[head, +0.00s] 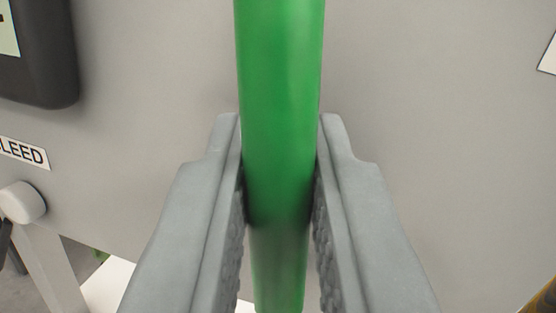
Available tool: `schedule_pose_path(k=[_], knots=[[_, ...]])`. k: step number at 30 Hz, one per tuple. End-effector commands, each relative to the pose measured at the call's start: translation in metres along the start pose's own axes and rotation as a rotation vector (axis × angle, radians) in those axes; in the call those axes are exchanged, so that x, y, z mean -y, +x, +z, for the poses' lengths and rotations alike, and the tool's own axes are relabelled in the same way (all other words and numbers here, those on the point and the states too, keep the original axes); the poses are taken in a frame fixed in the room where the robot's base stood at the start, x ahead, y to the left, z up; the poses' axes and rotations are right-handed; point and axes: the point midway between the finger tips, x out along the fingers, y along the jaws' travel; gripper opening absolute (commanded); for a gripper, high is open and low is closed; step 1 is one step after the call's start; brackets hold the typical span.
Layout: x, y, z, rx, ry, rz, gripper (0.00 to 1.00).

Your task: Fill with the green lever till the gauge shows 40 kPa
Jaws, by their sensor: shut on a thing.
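The green lever (280,90) runs upright through the middle of the view, in front of a grey panel. My gripper (280,150) is shut on it, with one grey finger on each side touching it. The lever's top end is out of the picture. A dark-framed display (60,75) shows only in part at the upper left. Its reading is cut off, so I cannot tell the pressure, nor whether this is the gauge.
The grey panel (440,130) fills most of the background. At the left are a label reading "LEED" (25,153), cut off at its start, and a pale round knob (22,202). Part of a white label (548,58) shows at the right edge.

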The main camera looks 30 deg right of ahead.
Motion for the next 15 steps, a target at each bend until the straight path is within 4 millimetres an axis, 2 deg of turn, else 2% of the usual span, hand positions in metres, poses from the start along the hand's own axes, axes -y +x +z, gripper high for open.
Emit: schedule_pose_path(k=[6,15], knots=[[-0.008,-0.002,0.001,-0.020,0.103,0.025,0.00],[-0.012,-0.003,0.001,-0.031,0.163,0.040,0.00]])
